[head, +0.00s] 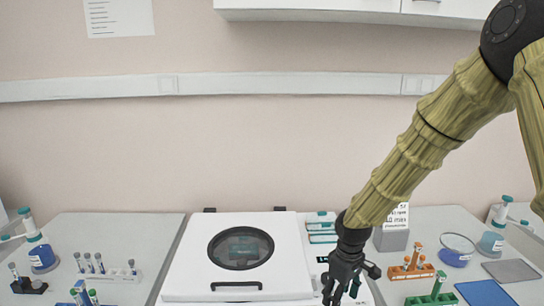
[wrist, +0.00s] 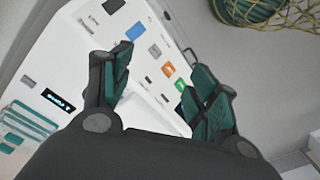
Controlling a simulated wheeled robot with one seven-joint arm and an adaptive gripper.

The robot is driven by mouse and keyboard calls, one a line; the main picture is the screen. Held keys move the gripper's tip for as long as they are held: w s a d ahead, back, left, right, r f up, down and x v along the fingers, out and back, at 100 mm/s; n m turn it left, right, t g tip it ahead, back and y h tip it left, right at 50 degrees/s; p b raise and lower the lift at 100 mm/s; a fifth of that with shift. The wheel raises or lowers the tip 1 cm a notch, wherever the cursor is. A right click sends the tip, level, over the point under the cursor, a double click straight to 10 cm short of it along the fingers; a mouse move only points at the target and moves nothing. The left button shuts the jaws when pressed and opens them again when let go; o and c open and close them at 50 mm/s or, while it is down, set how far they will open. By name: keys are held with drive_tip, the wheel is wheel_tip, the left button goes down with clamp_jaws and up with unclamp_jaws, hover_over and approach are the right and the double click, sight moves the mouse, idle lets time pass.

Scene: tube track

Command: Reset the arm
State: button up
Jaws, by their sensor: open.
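My arm, in a yellow-green sleeve, reaches down from the upper right in the head view. My gripper (head: 345,284) hangs at its end near the bottom edge, by the right side of a white centrifuge-like machine (head: 188,262). In the wrist view my gripper (wrist: 155,95) is open, its two teal-padded fingers apart with nothing between them. Beyond the fingers is the machine's white control panel (wrist: 150,52), with coloured buttons and a small lit display (wrist: 57,100). I cannot tell how far the fingertips are from the panel.
A white tube rack (head: 108,275) and a blue flask (head: 42,257) stand left.

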drive_tip(key=s+f+m+b, duration=0.1)
drive_tip(key=s+f, duration=0.4)
drive_tip(key=f, duration=0.3)
drive_tip(key=s+a+f+m+y+b, duration=0.1)
drive_tip(key=s+f+m, duration=0.1)
drive_tip(key=s+f, duration=0.45)
drive_tip(key=s+f+m+b, duration=0.1)
drive_tip(key=s+f+b, duration=0.15)
drive_tip(key=f, duration=0.75)
drive_tip(key=s+d+f+m+b, duration=0.1)
drive_tip(key=s+d+f+m, duration=0.1)
drive_tip(key=s+f, duration=0.4)
drive_tip(key=s+d+f+m+h+b, duration=0.1)
drive_tip(key=s+f, duration=0.6)
drive_tip(key=s, duration=0.8)
drive_tip(key=shift+s+d+m+b, duration=0.15)
drive_tip(key=shift+d+m+b, duration=0.35)
drive_tip(key=shift+d, duration=0.55)
drive_tip(key=shift+f, duration=0.1)
drive_tip(key=shift+c, duration=0.2)
